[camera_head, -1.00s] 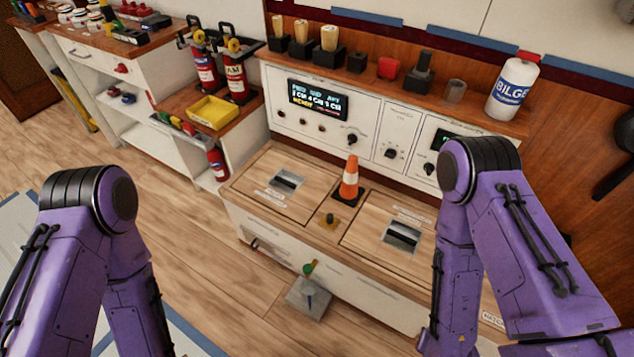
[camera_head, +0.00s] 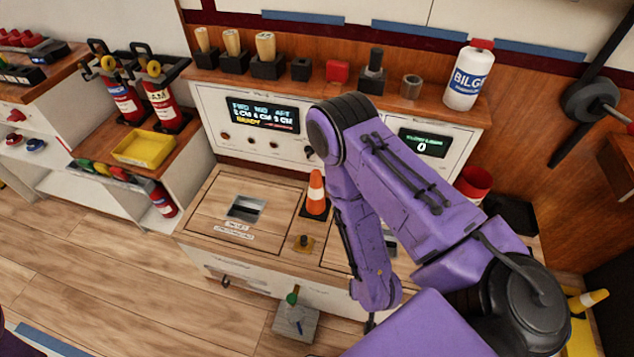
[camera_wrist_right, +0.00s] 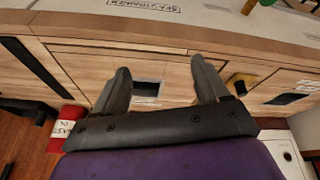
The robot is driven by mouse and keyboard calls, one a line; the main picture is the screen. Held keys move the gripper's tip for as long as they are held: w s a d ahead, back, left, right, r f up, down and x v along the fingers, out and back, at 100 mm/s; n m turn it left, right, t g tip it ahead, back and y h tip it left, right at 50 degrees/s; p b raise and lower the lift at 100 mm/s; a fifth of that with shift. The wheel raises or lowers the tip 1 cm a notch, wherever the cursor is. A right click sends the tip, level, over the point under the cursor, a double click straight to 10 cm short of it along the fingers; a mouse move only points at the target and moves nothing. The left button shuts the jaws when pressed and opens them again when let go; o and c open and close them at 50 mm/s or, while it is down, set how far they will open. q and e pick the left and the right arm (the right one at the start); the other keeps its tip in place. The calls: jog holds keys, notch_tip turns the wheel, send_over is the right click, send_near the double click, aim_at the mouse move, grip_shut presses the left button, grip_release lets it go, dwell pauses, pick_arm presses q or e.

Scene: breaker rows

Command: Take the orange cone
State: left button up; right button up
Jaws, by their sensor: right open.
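The orange cone (camera_head: 316,194), with a white band and a dark square base, stands upright on the wooden counter (camera_head: 212,205). It is at the back, between the two hatches and just left of my right forearm in the head view. My right gripper (camera_wrist_right: 163,82) is open and empty in the wrist view, with its fingers spread above the counter top. I cannot make out the cone in that view. The right gripper is hidden or too unclear in the head view. My left gripper is not in view.
Behind is a white control panel (camera_head: 207,109) with a shelf of dark-based handles and a white bottle (camera_head: 465,80). Left are fire extinguishers (camera_head: 164,99) and a yellow tray (camera_head: 145,147). My right arm covers the right hatch.

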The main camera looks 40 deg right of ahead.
jog(key=shift+n+y, duration=0.3)
jog(key=w, duration=0.2)
jog(key=w+f, duration=0.1)
jog(key=w, duration=0.1)
jog(key=w+f+b, duration=0.1)
jog(key=w, duration=0.1)
jog(key=shift+w+d+f, duration=0.1)
jog(key=shift+w+d, duration=0.05)
jog(key=shift+w, duration=0.05)
jog(key=w+d+r+n+y+b, duration=0.1)
jog(key=w+d+r+n+b, duration=0.15)
jog(key=w, duration=1.05)
notch_tip(320, 180, up, 16)
jog(key=n+g+y+b, duration=0.1)
jog(key=n+b, duration=0.1)
send_over(316, 172)
jog(key=s, duration=0.1)
jog(key=shift+s+a, duration=0.15)
jog(key=shift+a, duration=0.1)
jog(key=shift+g, duration=0.3)
jog(key=f, duration=0.3)
jog(key=w+f, duration=0.1)
jog(key=f, duration=0.6)
jog(key=shift+w+d+b, duration=0.35)
jog(key=shift+b, duration=0.05)
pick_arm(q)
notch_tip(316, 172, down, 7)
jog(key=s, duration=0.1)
